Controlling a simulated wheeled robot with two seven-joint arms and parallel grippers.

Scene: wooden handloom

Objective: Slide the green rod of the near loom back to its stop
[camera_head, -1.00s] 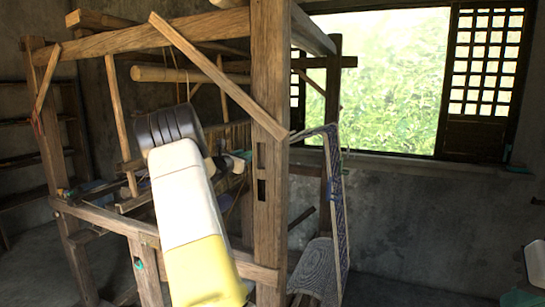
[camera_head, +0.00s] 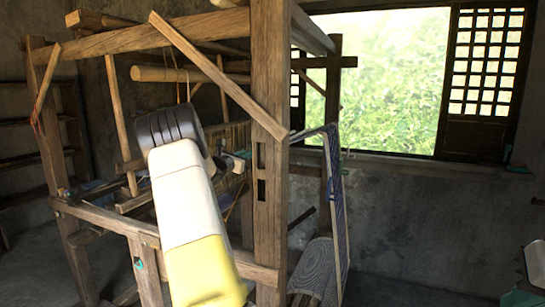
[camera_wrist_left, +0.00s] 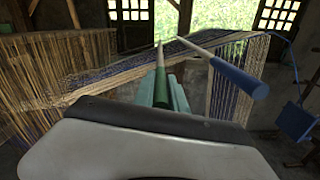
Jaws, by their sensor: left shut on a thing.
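The green rod (camera_wrist_left: 162,88), with a pale pointed tip, stands between the teal fingers of my left gripper (camera_wrist_left: 161,94) in the left wrist view. The gripper is shut on it. In the head view my left arm reaches up to the near wooden loom (camera_head: 270,120), and its dark wrist hides most of the rod and fingers. The rod's stop cannot be made out.
A blue-handled stick (camera_wrist_left: 238,79) with a pale end lies to the right of the rod. Threads (camera_wrist_left: 65,70) spread across the left of the wrist view. A thick loom post (camera_head: 270,200) stands right of my arm. Blue cloth (camera_head: 335,175) hangs on the loom's right side.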

